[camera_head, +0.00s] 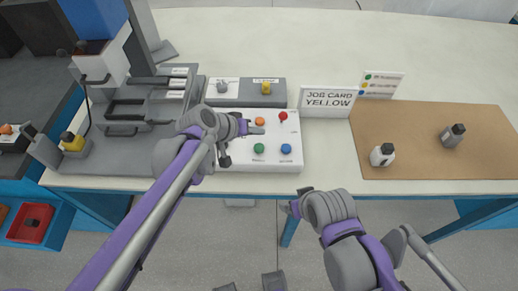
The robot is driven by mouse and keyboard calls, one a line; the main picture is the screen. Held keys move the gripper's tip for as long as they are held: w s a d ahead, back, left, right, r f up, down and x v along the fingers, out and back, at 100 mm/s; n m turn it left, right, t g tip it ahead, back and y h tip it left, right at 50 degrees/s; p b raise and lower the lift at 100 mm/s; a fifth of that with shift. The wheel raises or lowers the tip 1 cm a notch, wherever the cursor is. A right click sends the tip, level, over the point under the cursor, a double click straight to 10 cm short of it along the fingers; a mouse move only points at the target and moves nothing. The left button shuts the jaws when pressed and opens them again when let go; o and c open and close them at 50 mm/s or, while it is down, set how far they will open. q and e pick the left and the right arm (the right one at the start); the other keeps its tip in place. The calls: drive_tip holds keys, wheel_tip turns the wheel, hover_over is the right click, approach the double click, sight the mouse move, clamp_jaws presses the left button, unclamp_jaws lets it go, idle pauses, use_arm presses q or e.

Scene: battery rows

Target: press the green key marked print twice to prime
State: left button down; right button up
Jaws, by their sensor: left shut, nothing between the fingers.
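A white key panel (292,168) stands at the front edge of the table. On it are a green key (258,148), an orange key (260,121), a blue key (286,148) and a red knob (283,116). Their markings are too small to read. My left gripper (258,130) is shut and empty over the panel, with its tip between the orange and green keys in the picture. I cannot tell its height above the panel. My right gripper (289,208) is near the table's front edge, below the panel in the picture; its fingers do not show clearly.
A job card reading YELLOW (328,101) stands behind the panel, beside a legend card (381,85). A grey box (238,97) has a grey knob and a yellow knob. A brown mat (420,120) at right holds two small bottles. Grey machinery (135,108) stands at left.

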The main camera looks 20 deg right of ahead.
sight(257, 150)
use_arm(q)
wheel_tip(257, 150, down, 5)
drive_tip(key=b, duration=0.2)
drive_tip(key=shift+b, duration=0.35)
idle(1.6)
drive_tip(key=shift+f, duration=0.35)
drive_tip(key=shift+f+b, duration=0.5)
drive_tip(key=shift+b, duration=0.1)
idle(0.6)
drive_tip(key=shift+r, duration=0.1)
drive_tip(key=shift+r+p, duration=0.7)
drive_tip(key=shift+r, duration=0.15)
drive_tip(key=shift+r+p, duration=1.8)
drive_tip(key=shift+r, duration=0.75)
